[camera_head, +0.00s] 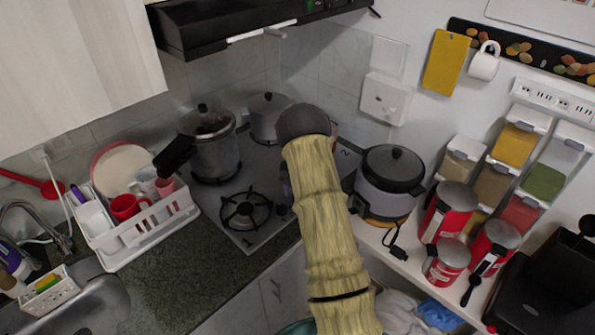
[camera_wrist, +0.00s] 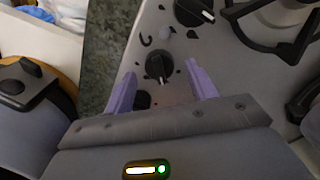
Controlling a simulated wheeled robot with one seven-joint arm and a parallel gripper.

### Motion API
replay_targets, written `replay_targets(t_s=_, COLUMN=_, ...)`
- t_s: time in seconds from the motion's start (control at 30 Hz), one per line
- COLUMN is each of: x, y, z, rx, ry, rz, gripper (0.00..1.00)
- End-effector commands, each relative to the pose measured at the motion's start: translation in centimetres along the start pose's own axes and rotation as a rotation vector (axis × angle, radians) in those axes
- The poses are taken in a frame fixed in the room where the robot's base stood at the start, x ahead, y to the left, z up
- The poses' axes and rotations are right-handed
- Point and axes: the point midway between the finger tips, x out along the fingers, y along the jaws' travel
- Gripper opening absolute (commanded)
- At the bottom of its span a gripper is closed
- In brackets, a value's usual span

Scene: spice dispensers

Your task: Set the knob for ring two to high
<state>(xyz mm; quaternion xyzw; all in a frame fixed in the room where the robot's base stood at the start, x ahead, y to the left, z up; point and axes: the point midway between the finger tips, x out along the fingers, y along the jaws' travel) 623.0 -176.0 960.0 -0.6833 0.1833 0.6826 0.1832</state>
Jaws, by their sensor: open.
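A round black knob (camera_wrist: 158,66) with a pale pointer line sits on the light hob panel in the wrist view. My gripper (camera_wrist: 160,71) has its two purple fingers apart, one on each side of this knob; I cannot tell whether they touch it. A second black knob (camera_wrist: 193,12) lies above it in the picture. A dark round part (camera_wrist: 142,100) shows just below, partly hidden by my gripper. I cannot tell which knob is for ring two.
A pressure cooker (camera_head: 210,150) and a pot (camera_head: 268,118) stand on the back of the hob. An open burner (camera_head: 246,209) is at the front. A rice cooker (camera_head: 388,180) stands right of my arm, near red canisters (camera_head: 449,211). A dish rack (camera_head: 150,229) is at left.

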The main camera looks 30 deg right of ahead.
Motion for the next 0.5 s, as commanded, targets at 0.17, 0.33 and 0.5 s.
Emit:
replay_targets(t_s=0.17, x=-2.5, y=-0.1, z=-0.1, rx=0.0, ry=0.004, rz=-0.001, gripper=0.57)
replay_targets(t_s=0.33, x=-5.9, y=-0.1, z=-0.1, rx=0.0, ry=0.005, rz=-0.002, gripper=0.57)
replay_targets(t_s=0.5, x=-9.3, y=0.1, z=-0.1, rx=0.001, ry=0.005, rz=-0.001, gripper=0.57)
